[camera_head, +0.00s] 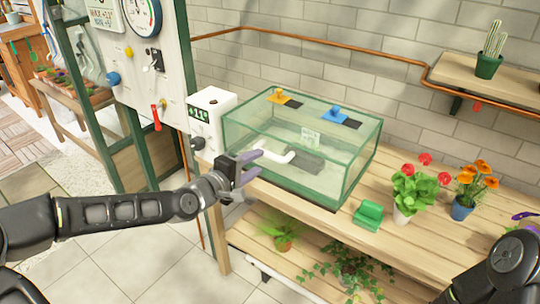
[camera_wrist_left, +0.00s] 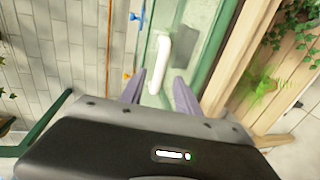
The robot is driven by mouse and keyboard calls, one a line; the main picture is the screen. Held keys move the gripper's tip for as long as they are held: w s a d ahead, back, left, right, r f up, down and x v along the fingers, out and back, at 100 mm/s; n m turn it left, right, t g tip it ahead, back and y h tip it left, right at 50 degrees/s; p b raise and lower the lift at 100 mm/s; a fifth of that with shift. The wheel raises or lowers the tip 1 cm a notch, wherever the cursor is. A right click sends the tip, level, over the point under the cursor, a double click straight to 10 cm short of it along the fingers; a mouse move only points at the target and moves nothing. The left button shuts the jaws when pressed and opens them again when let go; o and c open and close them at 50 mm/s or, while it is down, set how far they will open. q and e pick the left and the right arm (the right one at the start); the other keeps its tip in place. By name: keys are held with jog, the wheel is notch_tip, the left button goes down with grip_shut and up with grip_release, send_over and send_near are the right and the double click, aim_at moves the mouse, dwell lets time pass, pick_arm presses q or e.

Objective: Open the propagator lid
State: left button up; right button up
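The propagator (camera_head: 345,185) is a clear box with green edges on the wooden bench. Its clear lid (camera_head: 290,122) lies flat on top and looks closed. A white bar handle (camera_head: 272,157) sits at the lid's front left; it also shows in the left wrist view (camera_wrist_left: 161,62). My left gripper (camera_head: 253,166) is open and empty at the box's front left corner, just left of the handle. In the left wrist view, its purple fingers (camera_wrist_left: 160,85) are apart, with the handle ahead between them, apparently untouched. My right arm shows at the lower right; its gripper is out of view.
A white control box (camera_head: 211,108) stands left of the propagator, beside a gauge panel (camera_head: 150,75). A green block (camera_head: 368,214), a red-flowered pot (camera_head: 402,213) and an orange-flowered pot (camera_head: 462,208) stand to the right. A shelf (camera_head: 500,82) is above.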

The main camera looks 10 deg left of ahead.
aim_at(268, 156)
pick_arm(q)
jog(key=x, duration=0.7)
jog(key=shift+w, duration=0.2)
jog(key=shift+c, duration=0.5)
grip_shut()
dwell(0.8)
